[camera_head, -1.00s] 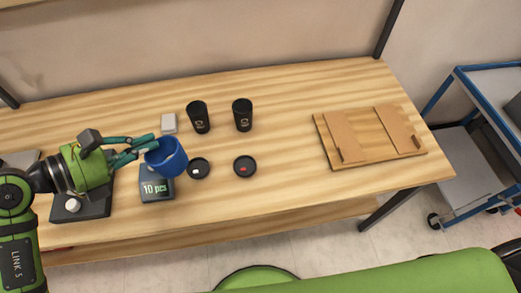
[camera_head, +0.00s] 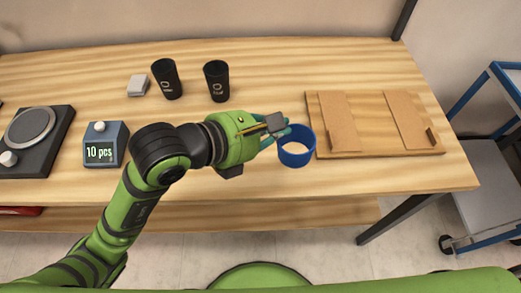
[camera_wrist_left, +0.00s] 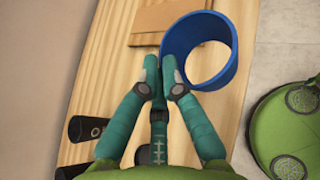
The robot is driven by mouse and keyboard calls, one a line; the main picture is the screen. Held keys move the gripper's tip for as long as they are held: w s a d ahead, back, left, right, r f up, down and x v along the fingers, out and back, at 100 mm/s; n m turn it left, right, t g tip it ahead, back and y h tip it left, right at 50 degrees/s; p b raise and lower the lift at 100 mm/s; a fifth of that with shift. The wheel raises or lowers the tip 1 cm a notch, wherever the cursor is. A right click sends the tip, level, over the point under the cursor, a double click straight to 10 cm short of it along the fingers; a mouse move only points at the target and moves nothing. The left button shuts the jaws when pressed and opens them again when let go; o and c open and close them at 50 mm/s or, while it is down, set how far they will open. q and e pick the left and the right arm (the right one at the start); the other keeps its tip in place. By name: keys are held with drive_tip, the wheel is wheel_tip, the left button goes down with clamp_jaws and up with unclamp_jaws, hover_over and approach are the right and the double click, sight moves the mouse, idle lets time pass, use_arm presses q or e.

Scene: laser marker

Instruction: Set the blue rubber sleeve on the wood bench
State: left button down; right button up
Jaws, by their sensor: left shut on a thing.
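The blue rubber sleeve (camera_head: 296,152) is an open ring, held by its left side in my left gripper (camera_head: 284,133). In the left wrist view the teal fingers (camera_wrist_left: 160,80) are shut on the near wall of the sleeve (camera_wrist_left: 222,78). The sleeve is over the front part of the wood bench (camera_head: 400,182), left of and in front of the wooden board. I cannot tell how high it is above the surface. My right gripper is not in view.
A wooden board with two brown panels (camera_head: 375,125) lies at the right of the bench. Two black cups (camera_head: 166,79) (camera_head: 217,81), a small grey block (camera_head: 138,85), a counter reading 10 pcs (camera_head: 106,144) and a dark device with a round plate (camera_head: 30,135) stand left. The front right of the bench is clear.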

use_arm(q)
drive_tip(key=w+d+b, duration=0.2)
drive_tip(key=w+d, duration=0.2)
drive_tip(key=shift+m, duration=0.3)
drive_tip(key=w+a+f, duration=0.1)
drive_tip(key=a+f, duration=0.1)
drive_tip(key=a, duration=0.1)
drive_tip(key=w+a+f, duration=0.2)
drive_tip(key=a, duration=0.1)
drive_tip(key=w+a+f+p, duration=0.1)
drive_tip(key=w+a+f, duration=0.1)
drive_tip(key=a+f, duration=0.1)
drive_tip(key=shift+w+a, duration=0.25)
drive_tip(key=shift+a, duration=0.15)
drive_tip(key=shift+f, duration=1.95)
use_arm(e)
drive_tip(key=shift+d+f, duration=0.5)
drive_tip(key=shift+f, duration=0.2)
use_arm(q)
drive_tip(key=shift+f, duration=0.15)
drive_tip(key=c, duration=1.4)
unclamp_jaws()
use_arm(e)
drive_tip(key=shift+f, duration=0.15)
